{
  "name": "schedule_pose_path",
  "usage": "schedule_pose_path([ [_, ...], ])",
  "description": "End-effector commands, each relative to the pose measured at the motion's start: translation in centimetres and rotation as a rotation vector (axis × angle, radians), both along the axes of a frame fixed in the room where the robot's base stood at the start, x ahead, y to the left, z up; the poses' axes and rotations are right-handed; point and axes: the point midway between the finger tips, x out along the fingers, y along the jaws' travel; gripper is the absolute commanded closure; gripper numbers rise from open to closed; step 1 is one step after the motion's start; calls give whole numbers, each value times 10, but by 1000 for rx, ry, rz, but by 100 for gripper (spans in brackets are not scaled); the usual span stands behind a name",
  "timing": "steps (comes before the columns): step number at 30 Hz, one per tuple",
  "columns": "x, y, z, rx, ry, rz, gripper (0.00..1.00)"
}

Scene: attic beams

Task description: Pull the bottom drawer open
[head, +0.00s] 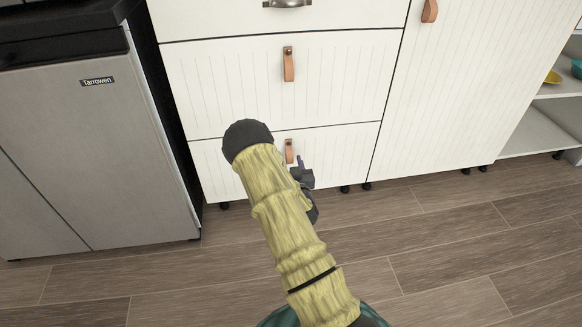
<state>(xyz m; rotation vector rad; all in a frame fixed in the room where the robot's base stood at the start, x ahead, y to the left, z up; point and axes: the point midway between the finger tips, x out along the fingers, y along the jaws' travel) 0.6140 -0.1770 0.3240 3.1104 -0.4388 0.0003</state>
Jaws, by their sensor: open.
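The bottom drawer (345,152) is the lowest white grooved front of the cabinet, and it looks closed, flush with the front above. Its brown leather strap handle (289,150) hangs near the middle of its top edge. My gripper (301,163) is just right of and below the strap, in front of the drawer face. It is open. My arm hides the left middle of the drawer and part of the gripper, so I cannot tell whether a finger touches the strap.
A middle drawer (230,85) with its own leather strap (288,64) is above. A grey fridge (100,150) stands at the left. A tall white cabinet door (470,80) and open shelves (550,115) are at the right. The wooden floor (470,250) in front is clear.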

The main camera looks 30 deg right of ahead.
Motion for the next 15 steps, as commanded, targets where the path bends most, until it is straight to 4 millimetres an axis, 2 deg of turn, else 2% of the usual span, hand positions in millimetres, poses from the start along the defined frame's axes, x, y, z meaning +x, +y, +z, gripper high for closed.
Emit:
schedule_pose_path([
  [9,3,-1,1,0,0,0,60],
  [15,3,-1,1,0,0,0,99],
])
